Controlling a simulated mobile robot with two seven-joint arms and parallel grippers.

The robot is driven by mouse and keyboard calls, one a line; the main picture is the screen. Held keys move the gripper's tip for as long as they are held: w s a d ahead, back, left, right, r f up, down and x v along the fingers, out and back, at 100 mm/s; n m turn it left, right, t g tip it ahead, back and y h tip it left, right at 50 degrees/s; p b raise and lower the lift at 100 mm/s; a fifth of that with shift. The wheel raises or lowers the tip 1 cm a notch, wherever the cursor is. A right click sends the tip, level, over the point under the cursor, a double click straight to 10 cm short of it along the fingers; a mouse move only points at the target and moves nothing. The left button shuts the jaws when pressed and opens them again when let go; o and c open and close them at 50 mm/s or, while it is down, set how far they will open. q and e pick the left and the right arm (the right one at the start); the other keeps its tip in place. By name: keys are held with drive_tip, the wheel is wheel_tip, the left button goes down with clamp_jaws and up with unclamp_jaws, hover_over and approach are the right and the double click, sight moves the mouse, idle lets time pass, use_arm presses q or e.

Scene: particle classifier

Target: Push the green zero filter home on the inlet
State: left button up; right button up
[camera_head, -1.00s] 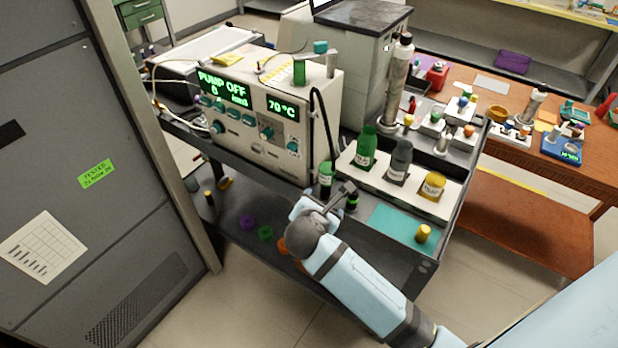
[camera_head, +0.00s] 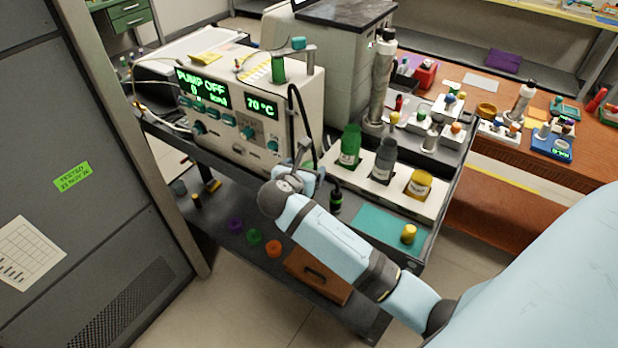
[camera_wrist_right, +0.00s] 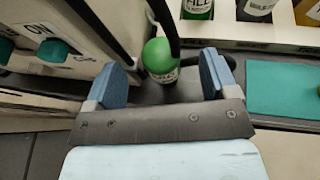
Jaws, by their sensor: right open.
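Another green cylinder (camera_head: 278,69) stands upright on top of the instrument (camera_head: 240,125). I cannot tell which green cylinder is the zero filter, or which part is the inlet. My left gripper is out of view.
A black hose (camera_head: 300,110) runs down the instrument's side to a black fitting with a green band (camera_head: 336,200). A white rack (camera_head: 420,207) with green, grey and yellow bottles stands to the right. A teal mat (camera_head: 375,225) lies in front. Coloured rings lie on the lower shelf.

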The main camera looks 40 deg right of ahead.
sight(310, 164)
drive_tip(key=shift+f+x, duration=0.2)
drive_tip(key=shift+x, duration=1.15)
drive_tip(key=shift+f+x, duration=0.2)
drive_tip(key=shift+x, duration=1.2)
drive_tip(key=shift+a, duration=0.2)
drive_tip(key=c, duration=1)
